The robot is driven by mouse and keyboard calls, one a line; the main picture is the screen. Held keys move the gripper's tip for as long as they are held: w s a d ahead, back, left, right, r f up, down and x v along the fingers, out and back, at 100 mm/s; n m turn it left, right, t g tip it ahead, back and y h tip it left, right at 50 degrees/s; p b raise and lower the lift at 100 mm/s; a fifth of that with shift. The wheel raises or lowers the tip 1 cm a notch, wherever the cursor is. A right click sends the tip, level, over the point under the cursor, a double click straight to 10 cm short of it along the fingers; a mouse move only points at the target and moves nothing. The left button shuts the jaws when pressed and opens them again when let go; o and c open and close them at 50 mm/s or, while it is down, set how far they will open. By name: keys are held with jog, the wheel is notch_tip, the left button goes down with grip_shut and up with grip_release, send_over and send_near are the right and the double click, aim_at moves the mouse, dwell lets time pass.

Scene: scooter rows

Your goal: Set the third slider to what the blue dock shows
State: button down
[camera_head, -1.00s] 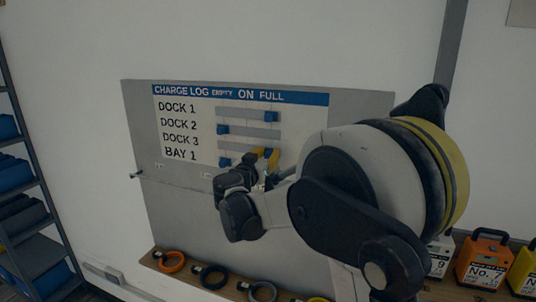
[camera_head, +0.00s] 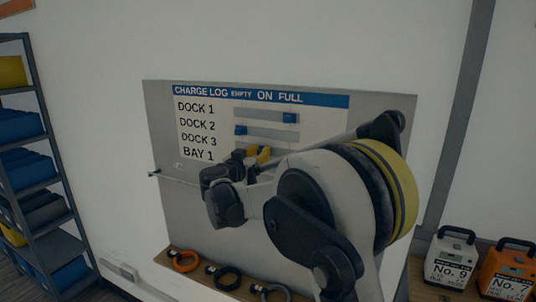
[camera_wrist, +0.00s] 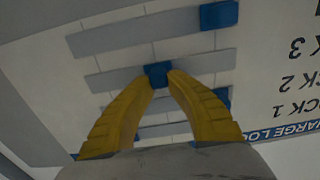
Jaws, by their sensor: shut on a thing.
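The charge log board (camera_head: 385,112) is on the wall, with rows DOCK 1, DOCK 2, DOCK 3 and BAY 1 under EMPTY, ON and FULL. My gripper (camera_wrist: 160,80) is shut on the blue knob of the third slider (camera_wrist: 159,70), near the middle of its grey bar (camera_wrist: 205,63). In the head view my gripper (camera_head: 258,154) and arm cover most of that row. The first slider's knob (camera_head: 289,118) is at the FULL end, the second's (camera_head: 240,130) at the EMPTY end. The BAY 1 knob (camera_wrist: 218,14) is at the EMPTY end. No blue dock is visible.
A ledge below the board holds an orange ring (camera_head: 184,261) and dark rings (camera_head: 223,278). A white No. 9 unit (camera_head: 452,258) and an orange No. 7 unit (camera_head: 507,268) stand at lower right. A shelf with bins (camera_head: 25,168) is at left.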

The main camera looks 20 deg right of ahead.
jog(key=c, duration=1.3)
grip_release()
jog(key=shift+d, duration=0.15)
jog(key=shift+s, duration=0.1)
jog(key=v, duration=1.2)
